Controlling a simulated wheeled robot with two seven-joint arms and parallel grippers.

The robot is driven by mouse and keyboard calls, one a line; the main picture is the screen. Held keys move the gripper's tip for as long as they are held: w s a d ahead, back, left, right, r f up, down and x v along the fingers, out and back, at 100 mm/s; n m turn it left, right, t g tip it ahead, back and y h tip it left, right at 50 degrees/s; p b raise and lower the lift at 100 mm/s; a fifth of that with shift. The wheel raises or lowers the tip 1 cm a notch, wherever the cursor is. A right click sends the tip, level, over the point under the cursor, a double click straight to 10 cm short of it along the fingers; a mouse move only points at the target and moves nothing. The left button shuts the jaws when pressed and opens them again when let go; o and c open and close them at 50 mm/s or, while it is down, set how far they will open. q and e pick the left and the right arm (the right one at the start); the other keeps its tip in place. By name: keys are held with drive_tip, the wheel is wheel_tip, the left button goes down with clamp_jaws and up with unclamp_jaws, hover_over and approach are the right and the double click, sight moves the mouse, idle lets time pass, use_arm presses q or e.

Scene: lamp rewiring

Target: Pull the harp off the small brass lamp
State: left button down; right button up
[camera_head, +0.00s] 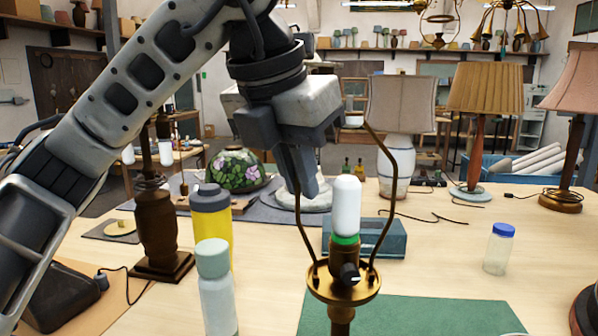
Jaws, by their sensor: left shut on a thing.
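The small brass lamp (343,290) stands upright at the front centre. It has a round brass plate, a dark switch knob and a white bulb (346,203) with a green band at its base. The harp (391,195) is a thin dark wire loop around the bulb, with both lower ends at the brass plate. My left gripper (307,192) comes down from above, left of the bulb, and is shut on the harp's upper left part. My right gripper is not in view.
A yellow bottle (212,228) and a pale bottle (217,290) stand left of the lamp. A blue-grey tray (385,240) lies behind it, and a green mat (415,316) is at its base. A blue-capped jar (498,250) stands at right. Shaded lamps stand farther back.

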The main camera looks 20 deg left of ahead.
use_arm(q)
drive_tip(key=shift+r, duration=0.1)
drive_tip(key=shift+r+p, duration=0.7)
drive_tip(key=shift+r, duration=0.25)
wheel_tip(320, 180, up, 15)
drive_tip(key=shift+r, duration=0.2)
idle(0.6)
drive_tip(key=shift+a, duration=0.1)
